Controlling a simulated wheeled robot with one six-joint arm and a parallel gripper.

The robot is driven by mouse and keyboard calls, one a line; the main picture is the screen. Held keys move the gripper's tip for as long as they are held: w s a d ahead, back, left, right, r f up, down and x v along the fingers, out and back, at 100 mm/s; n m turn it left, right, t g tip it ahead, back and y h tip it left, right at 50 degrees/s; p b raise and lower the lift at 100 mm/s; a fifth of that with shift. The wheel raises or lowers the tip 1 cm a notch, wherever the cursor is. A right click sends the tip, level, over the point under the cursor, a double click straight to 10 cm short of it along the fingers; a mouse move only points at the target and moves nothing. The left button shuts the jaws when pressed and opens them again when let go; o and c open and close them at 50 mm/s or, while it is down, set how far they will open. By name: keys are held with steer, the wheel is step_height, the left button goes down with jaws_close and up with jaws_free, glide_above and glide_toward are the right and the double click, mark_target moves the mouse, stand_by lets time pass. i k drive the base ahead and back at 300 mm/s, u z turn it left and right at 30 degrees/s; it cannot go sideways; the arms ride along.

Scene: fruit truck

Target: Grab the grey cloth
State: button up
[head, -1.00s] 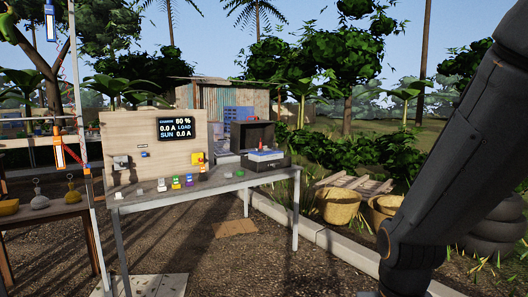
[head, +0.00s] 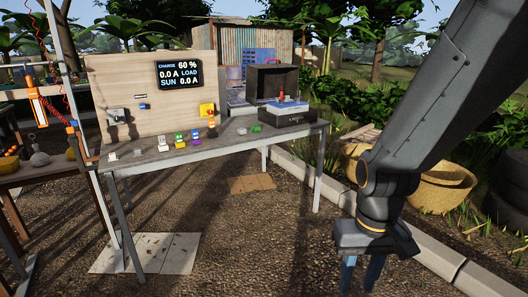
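My gripper (head: 359,282) hangs at the lower right of the head view, pointing down over the gravel. Its two blue fingers are apart with nothing visible between them; their tips reach near the bottom edge. It is to the right of and nearer than the metal work table (head: 215,152). I cannot pick out a grey cloth for certain. Small pale grey pieces lie at the table's left end, one near the front edge (head: 112,156) and one beside it (head: 138,152); they are too small to tell what they are.
A wooden panel with a display (head: 179,74) stands behind the table. Small coloured parts and a dark case (head: 287,115) are on the table. Yellow baskets (head: 440,187) and a concrete kerb (head: 435,262) are at right. Open gravel lies in front.

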mark_target(286, 98)
steer(key=u, duration=0.15)
steer(key=i, duration=3.7)
steer(key=z, duration=0.25)
